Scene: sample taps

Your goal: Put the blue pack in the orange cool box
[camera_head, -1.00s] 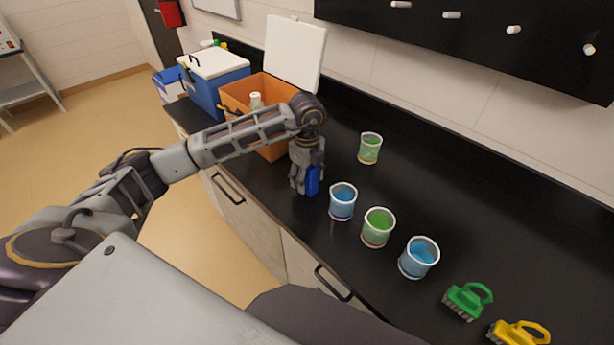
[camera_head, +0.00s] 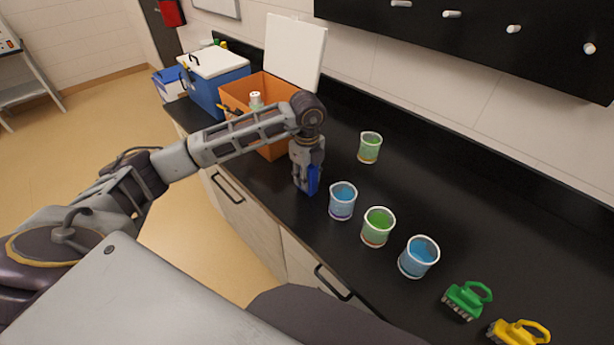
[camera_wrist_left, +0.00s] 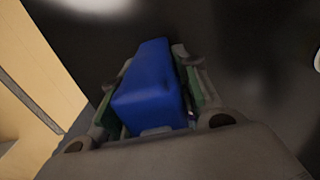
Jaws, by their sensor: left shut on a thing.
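The blue pack (camera_head: 312,181) is between the fingers of my left gripper (camera_head: 307,185), at the front edge of the black counter. In the left wrist view the blue pack (camera_wrist_left: 150,88) fills the space between the two fingers, and the gripper is shut on it. I cannot tell whether the pack still touches the counter. The orange cool box (camera_head: 272,152) stands behind and left of the gripper, with its white lid (camera_head: 295,50) raised. A white-capped bottle (camera_head: 256,101) shows inside it. My forearm hides part of the box. My right gripper is not in view.
A blue cool box (camera_head: 218,85) with a white lid stands left of the orange one. Several beakers with blue or green liquid, such as the near blue one (camera_head: 342,203), stand right of the gripper. A green brush (camera_head: 466,299) and a yellow brush (camera_head: 517,334) lie farther right.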

